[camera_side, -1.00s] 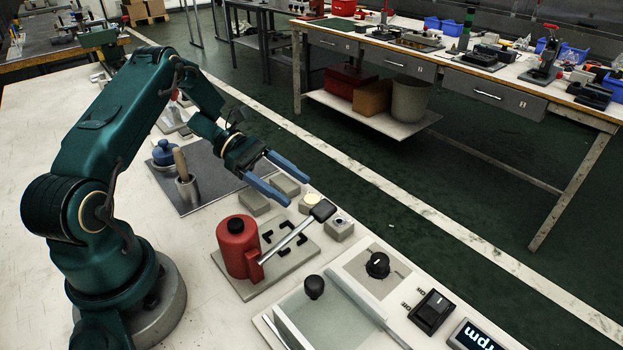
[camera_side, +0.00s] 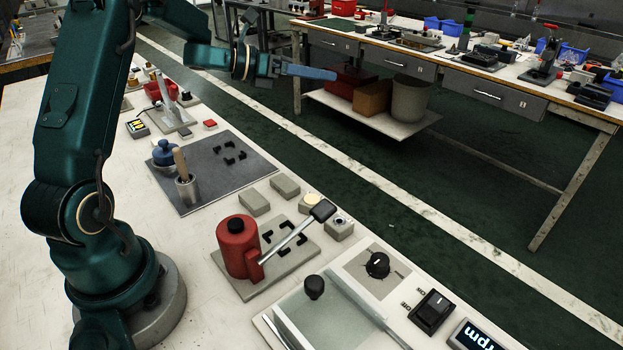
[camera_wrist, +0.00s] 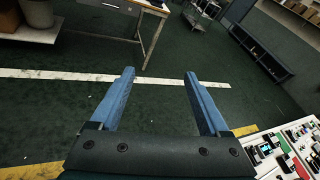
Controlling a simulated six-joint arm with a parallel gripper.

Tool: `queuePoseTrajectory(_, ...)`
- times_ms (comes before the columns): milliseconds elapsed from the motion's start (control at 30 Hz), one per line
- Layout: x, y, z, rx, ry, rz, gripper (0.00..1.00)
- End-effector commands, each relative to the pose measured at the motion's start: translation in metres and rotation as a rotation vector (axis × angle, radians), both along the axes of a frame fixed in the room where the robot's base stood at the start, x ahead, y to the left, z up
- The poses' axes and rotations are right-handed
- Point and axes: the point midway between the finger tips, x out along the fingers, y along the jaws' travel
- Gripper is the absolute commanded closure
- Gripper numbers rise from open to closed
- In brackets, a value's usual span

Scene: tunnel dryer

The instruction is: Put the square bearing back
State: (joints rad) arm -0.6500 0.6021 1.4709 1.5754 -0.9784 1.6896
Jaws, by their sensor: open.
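My gripper (camera_side: 325,73) is raised high, beyond the bench's far edge and over the floor. Its blue fingers are apart with nothing between them in the wrist view (camera_wrist: 160,74). Several small square pieces stand on the pale bench: two plain grey blocks (camera_side: 254,203) (camera_side: 284,187), a piece with a cream round top (camera_side: 311,201), and a grey block with a dark-and-light round top (camera_side: 340,229). I cannot tell which is the square bearing. Black corner marks (camera_side: 284,238) outline an empty square on the red press's base plate. Similar marks (camera_side: 229,152) lie empty on the dark mat.
The red press (camera_side: 238,247) has a lever (camera_side: 298,233) reaching over its plate. A blue-knobbed item (camera_side: 164,153) and a metal cup with a wooden handle (camera_side: 187,187) stand on the mat (camera_side: 215,175). A glass-topped unit and knobs fill the front. Open floor surrounds my gripper.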

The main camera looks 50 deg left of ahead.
Motion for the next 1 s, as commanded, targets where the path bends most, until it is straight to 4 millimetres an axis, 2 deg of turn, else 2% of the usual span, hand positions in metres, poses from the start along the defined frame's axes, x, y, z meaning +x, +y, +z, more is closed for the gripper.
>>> queuePoseTrajectory(33, 0.007, -0.006, 0.025, -0.093, -0.005, 0.111, 0.21)
queuePoseTrajectory(100, 0.010, -0.006, 0.051, -0.265, 0.000, 0.286, 0.21)
queuePoseTrajectory(200, 0.001, -0.008, 0.079, -0.547, 0.011, 0.518, 0.21)
queuePoseTrajectory(300, -0.022, -0.012, 0.092, -0.862, 0.037, 0.732, 0.21)
queuePoseTrajectory(367, -0.042, -0.017, 0.092, -1.059, 0.064, 0.856, 0.21)
queuePoseTrajectory(467, -0.082, -0.031, 0.080, -1.391, 0.132, 1.057, 0.21)
queuePoseTrajectory(600, -0.148, -0.065, 0.044, -1.825, 0.280, 1.347, 0.21)
queuePoseTrajectory(700, -0.196, -0.095, 0.016, -2.061, 0.410, 1.559, 0.21)
queuePoseTrajectory(833, -0.246, -0.128, -0.011, -2.234, 0.552, 1.795, 0.21)
queuePoseTrajectory(900, -0.263, -0.140, -0.019, -2.278, 0.603, 1.885, 0.21)
queuePoseTrajectory(1000, -0.277, -0.148, -0.025, -2.305, 0.640, 1.958, 0.21)
